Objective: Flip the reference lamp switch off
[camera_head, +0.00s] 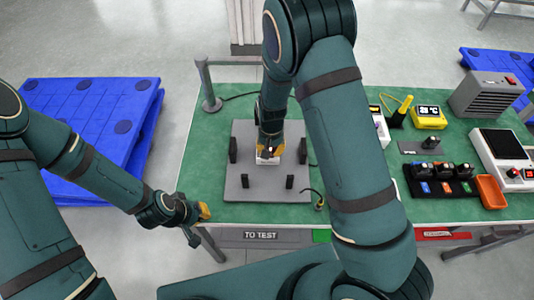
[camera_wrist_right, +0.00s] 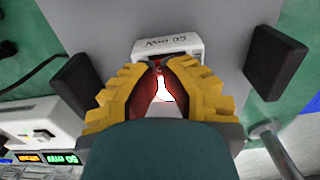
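A small white box (camera_wrist_right: 185,48) with a dark printed label sits on the grey plate, with a bright, red-edged glow (camera_wrist_right: 161,91) showing between my right fingers. In the head view the white box (camera_head: 268,161) is mostly hidden under my right gripper (camera_head: 269,154). In the wrist view my right gripper (camera_wrist_right: 160,66) has its yellow fingertips drawn together at the box's near edge; a small grey part shows between them, and I cannot tell if they grip it. No switch shows clearly. My left gripper (camera_head: 203,213) hangs off the table's left front corner, nothing visible in it.
The grey plate (camera_head: 240,190) carries several black posts around the box. To the right on the green table (camera_head: 420,210) are a yellow meter (camera_head: 429,118), a black rack (camera_head: 443,188), an orange tray (camera_head: 491,192) and a white console (camera_head: 507,160). Blue pallets (camera_head: 85,120) stand left.

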